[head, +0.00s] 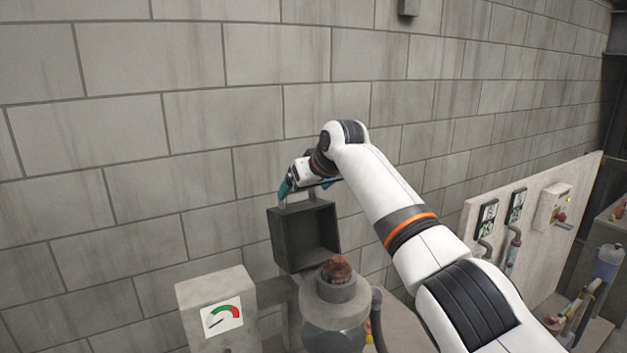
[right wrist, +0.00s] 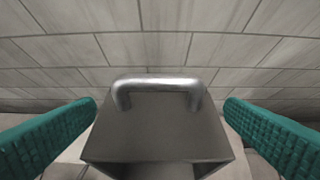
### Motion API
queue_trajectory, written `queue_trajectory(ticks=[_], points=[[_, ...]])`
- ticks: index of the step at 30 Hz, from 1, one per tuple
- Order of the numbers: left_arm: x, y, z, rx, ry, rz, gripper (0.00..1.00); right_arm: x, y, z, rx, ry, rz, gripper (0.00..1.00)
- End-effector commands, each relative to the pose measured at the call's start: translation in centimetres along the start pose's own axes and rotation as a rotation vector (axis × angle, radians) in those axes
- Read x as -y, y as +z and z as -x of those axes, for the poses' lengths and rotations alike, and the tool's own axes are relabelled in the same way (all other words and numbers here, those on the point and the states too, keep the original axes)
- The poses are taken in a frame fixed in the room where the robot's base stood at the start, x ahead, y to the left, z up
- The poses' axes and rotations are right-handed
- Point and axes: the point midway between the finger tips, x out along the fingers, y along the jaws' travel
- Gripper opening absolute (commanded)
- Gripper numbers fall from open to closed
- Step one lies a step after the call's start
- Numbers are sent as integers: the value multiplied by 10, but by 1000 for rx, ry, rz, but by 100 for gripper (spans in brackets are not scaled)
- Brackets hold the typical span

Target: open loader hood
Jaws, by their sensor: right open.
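The loader hood (head: 272,238) is a dark grey metal box in the head view, left of my right forearm. Its hollow inside faces the camera. A bright metal bar handle (right wrist: 158,84) stands on the hood's top face (right wrist: 158,125) in the right wrist view. My right gripper (head: 306,188) is over the hood's top at the handle. Its teal fingers (right wrist: 161,108) are spread wide, one on each side of the handle, with visible gaps and no contact seen. My left gripper is out of view.
Below the hood stands a round vessel with a rusty brown top (head: 337,268). A gauge box (head: 215,285) is at its left. A block wall (head: 200,130) is close behind. A panel with switches (head: 535,215) stands at the right.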

Motion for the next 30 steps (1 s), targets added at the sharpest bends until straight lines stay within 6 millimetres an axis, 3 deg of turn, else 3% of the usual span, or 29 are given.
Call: queue_trajectory(ticks=[5,9,18,30], points=[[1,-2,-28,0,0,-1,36,1,-5,18,7,-2,2,93],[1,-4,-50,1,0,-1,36,2,-4,51,10,-4,1,93],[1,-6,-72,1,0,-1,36,2,-1,106,7,-4,1,93],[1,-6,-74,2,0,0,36,2,0,119,6,-3,0,93]])
